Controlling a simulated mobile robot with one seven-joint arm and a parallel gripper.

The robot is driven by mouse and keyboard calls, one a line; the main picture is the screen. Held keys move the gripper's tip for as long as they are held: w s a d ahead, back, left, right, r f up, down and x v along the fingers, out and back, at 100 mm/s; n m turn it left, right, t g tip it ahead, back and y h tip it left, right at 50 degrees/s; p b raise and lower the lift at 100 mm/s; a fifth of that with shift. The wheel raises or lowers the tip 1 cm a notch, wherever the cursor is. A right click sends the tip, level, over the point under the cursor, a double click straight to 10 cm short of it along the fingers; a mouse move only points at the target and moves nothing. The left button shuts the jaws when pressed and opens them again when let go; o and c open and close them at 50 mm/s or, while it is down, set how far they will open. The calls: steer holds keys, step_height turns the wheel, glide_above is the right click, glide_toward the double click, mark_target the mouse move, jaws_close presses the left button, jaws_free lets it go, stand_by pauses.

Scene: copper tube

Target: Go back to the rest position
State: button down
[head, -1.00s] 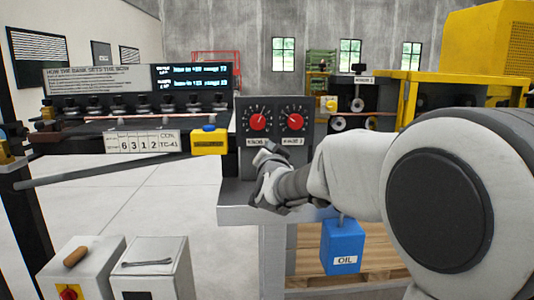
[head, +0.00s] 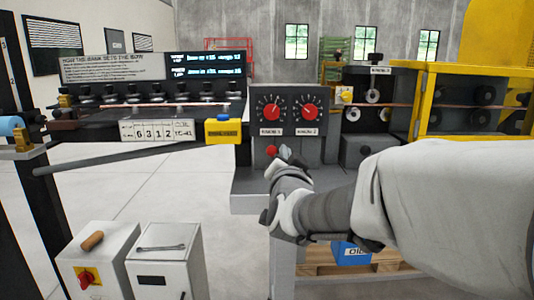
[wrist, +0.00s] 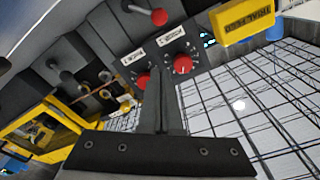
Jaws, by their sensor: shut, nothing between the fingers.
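My gripper (head: 285,153) is in front of the grey control box (head: 317,152), near its lower left part. In the wrist view its two fingers (wrist: 158,85) are together with nothing between them. Two red knobs with dials, the left knob (head: 269,112) and the right knob (head: 310,111), sit on the box above my gripper. A small red ball (head: 271,151) shows just left of the fingertips. In the wrist view a red-ended lever (wrist: 158,16) sticks out from the box. Whether the fingers touch anything is unclear.
A yellow block with a blue button (head: 223,131) is left of the box. The floor (head: 110,190) between is clear.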

steer(key=s+d+f+n+g, duration=0.2)
steer(key=s+d+f+g, duration=0.15)
steer(key=s, duration=0.65)
steer(key=s+d+f+n+g, duration=0.25)
steer(key=s+f+g, duration=0.25)
steer(key=s, duration=0.4)
steer(key=s+d+f+n+g, duration=0.25)
steer(key=s+f+g, duration=0.2)
steer(key=s, duration=0.55)
step_height(320, 180, up, 20)
steer(key=s+p, duration=0.1)
steer(key=p, duration=2)
steer(key=shift+y, duration=0.3)
